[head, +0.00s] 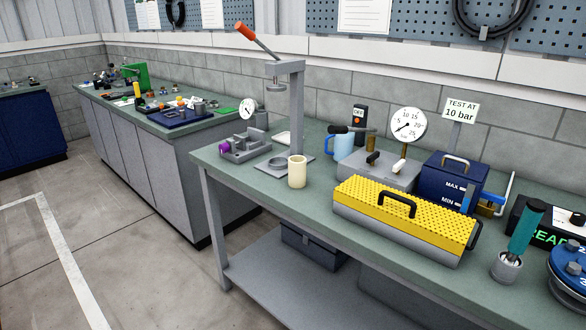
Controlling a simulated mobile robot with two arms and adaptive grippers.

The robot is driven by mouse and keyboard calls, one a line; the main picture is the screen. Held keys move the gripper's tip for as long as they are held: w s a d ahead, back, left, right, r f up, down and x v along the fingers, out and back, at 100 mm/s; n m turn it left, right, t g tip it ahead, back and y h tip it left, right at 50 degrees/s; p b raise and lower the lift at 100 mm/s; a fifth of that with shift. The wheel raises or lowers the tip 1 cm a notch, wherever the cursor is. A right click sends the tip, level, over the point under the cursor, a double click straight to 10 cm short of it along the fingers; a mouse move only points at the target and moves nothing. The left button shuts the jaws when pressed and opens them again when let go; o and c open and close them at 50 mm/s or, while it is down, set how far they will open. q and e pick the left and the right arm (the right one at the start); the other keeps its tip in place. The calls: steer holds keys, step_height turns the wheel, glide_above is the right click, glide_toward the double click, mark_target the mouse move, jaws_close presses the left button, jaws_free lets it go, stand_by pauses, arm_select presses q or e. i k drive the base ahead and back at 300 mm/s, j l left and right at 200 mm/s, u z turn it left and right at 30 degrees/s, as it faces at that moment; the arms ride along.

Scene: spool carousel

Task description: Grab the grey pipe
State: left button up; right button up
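I cannot make out a loose grey pipe with certainty. A small grey upright cylinder (200,107) stands among small parts on the far bench, too small to identify. On the near bench (380,218), a cream hollow cylinder (297,172) stands upright in front of a grey lever press (296,105) with an orange handle grip. A grey vise-like fixture (244,147) with a purple knob sits left of the press. Neither of my grippers is in view.
A yellow-lidded toolbox (405,216) takes up the near bench's middle. Behind it are a blue mug (343,147), a pressure gauge (408,125) and a blue tank (450,180). A teal-handled tool (526,230) stands in a grey cup at right. The floor (130,245) at left is clear.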

mark_target(262, 115)
steer(key=i+j+u, duration=0.6)
steer(key=i, duration=0.35)
steer(key=i+j+u, duration=0.15)
steer(key=i+u, duration=0.15)
steer(key=i, duration=0.2)
steer(key=i+u, duration=0.3)
steer(key=i, duration=0.2)
steer(key=i+j, duration=0.1)
steer(key=i, duration=1.5)
